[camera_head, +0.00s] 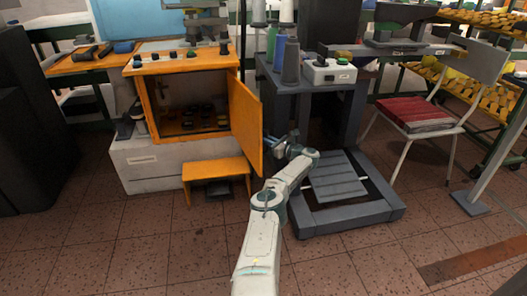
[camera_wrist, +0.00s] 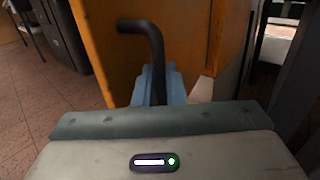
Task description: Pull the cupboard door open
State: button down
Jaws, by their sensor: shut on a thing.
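The orange cupboard (camera_head: 150,62) stands left of centre in the head view, and several dark round items lie inside it. Its orange door (camera_head: 246,118) is swung wide open toward me, hinged at the right side. In the wrist view the door (camera_wrist: 110,50) fills the upper middle. A dark bent handle (camera_wrist: 150,35) stands out from it. My gripper (camera_wrist: 153,85) is shut on the handle, its blue fingers around the lower part. In the head view my gripper (camera_head: 272,146) is at the door's right face; the handle is hidden there.
A small orange stool (camera_head: 217,170) stands in front of the cupboard. A grey machine with a footplate (camera_head: 338,180) is close on the right of my arm. A chair with a red seat (camera_head: 415,112) is farther right. Tiled floor is free at front left.

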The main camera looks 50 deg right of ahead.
jog(key=shift+s+d+y+b, duration=0.1)
jog(key=shift+d+y+b, duration=0.2)
jog(key=shift+b, duration=0.75)
jog(key=shift+s+d+f, duration=0.2)
jog(key=shift+s+d, duration=0.05)
jog(key=shift+s, duration=0.15)
jog(key=c, duration=1.7)
grip_release()
jog(key=shift+s, duration=0.1)
jog(key=shift+o, duration=1)
jog(key=shift+s+d, duration=0.25)
jog(key=shift+s, duration=0.05)
jog(key=s+p, duration=0.4)
jog(key=s, duration=0.9)
jog(key=shift+s+d, duration=0.2)
jog(key=shift+s, duration=0.05)
